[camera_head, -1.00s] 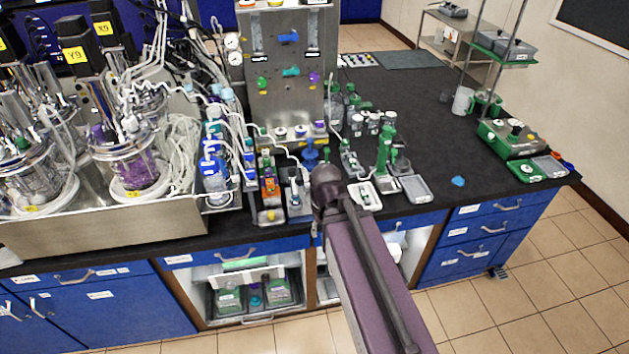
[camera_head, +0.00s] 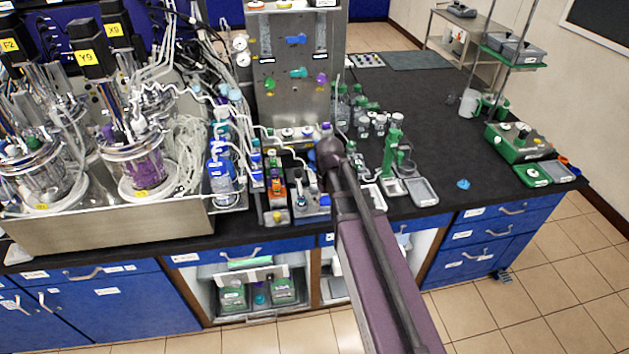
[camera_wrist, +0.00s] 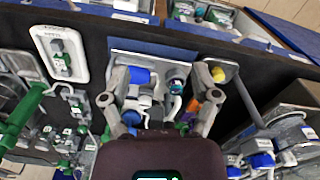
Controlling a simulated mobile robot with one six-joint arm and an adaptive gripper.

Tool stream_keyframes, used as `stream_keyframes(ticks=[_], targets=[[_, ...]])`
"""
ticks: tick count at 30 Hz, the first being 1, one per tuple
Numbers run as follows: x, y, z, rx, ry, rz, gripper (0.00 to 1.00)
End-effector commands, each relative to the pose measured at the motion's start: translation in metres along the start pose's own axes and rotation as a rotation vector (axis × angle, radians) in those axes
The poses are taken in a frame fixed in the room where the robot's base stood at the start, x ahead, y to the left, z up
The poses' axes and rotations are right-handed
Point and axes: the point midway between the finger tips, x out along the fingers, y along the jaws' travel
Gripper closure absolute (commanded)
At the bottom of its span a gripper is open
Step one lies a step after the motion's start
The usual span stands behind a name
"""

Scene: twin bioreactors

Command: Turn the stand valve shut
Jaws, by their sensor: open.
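My gripper (camera_wrist: 160,108) is open in the wrist view, with its two grey fingers spread over a small blue-edged tray (camera_wrist: 155,46). Between and just beyond the fingers are a blue cylindrical part (camera_wrist: 139,75), white fittings (camera_wrist: 146,100) and a round teal-ringed part (camera_wrist: 178,76). I cannot tell which of these is the stand valve's handle, or whether a finger touches anything. In the head view the tray (camera_head: 313,208) shows below my wrist, which hides the gripper and the parts under it.
An orange-and-grey unit (camera_head: 275,190) stands close on the left, with blue-capped bottles (camera_head: 219,165) beyond. A steel panel (camera_head: 296,85) rises behind. The bench farther right has clear room.

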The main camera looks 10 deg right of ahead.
Motion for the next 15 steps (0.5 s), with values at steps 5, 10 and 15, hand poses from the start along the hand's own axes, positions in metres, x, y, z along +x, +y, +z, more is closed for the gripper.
stream_keyframes(ticks=[5,10,15], targets=[[-0.016,0.021,-0.084,-0.188,0.000,0.000,0.21],[-0.025,0.035,-0.142,-0.351,0.000,-0.001,0.21],[-0.031,0.043,-0.177,-0.462,0.001,-0.001,0.21]])
